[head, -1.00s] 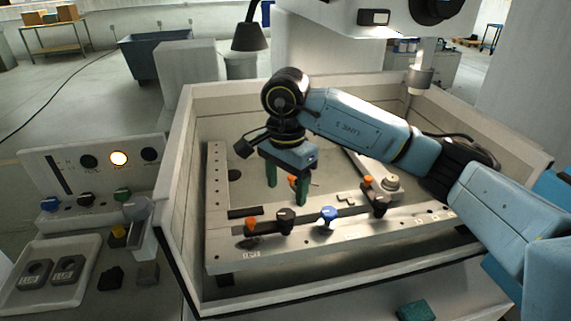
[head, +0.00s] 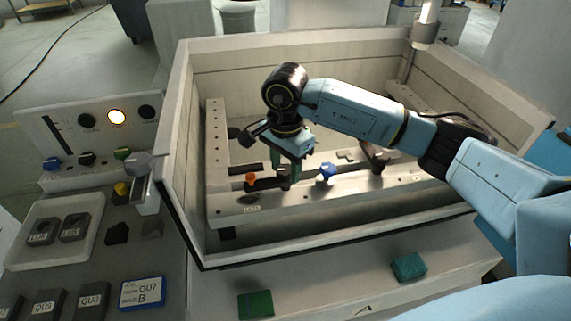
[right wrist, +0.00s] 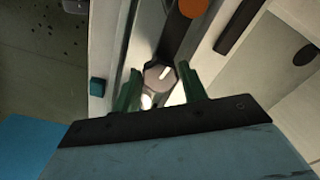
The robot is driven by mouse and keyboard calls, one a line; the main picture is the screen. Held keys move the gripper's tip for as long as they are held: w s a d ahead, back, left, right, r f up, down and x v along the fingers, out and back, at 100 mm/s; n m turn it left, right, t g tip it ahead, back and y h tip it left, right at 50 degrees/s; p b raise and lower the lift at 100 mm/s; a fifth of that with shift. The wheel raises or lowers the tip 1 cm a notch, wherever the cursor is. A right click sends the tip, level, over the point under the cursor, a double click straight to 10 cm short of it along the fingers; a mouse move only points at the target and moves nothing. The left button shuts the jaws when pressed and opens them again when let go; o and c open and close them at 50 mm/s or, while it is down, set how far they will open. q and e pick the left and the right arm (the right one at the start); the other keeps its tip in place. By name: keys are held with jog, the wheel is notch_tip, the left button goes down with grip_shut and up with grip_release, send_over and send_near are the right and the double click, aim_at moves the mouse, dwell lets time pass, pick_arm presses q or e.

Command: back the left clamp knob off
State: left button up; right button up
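The left clamp on the near rail (head: 330,197) has a dark knob (head: 284,172) on a black bar with an orange knob (head: 250,179) at its left end. In the right wrist view the dark knob (right wrist: 160,75) has a pale top with a white mark. My right gripper (head: 286,168) is over this knob and points down. Its green fingers stand on either side of the knob, open, with a visible gap at the right finger; contact at the left is unclear. The fingers partly hide the knob in the head view. My left gripper is not in view.
A blue knob (head: 326,172) stands just right, and another dark clamp knob (head: 378,160) further right. Tank walls (head: 310,243) surround the rail. A control panel (head: 90,132) is at left. Green blocks (head: 408,267) (head: 255,304) lie on the front ledge.

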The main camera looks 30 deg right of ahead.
jog(key=c, duration=0.7)
jog(key=shift+o, duration=0.2)
jog(key=shift+n+b, duration=0.5)
jog(key=shift+b, duration=0.1)
jog(key=o, duration=1.2)
jog(key=shift+c, duration=0.2)
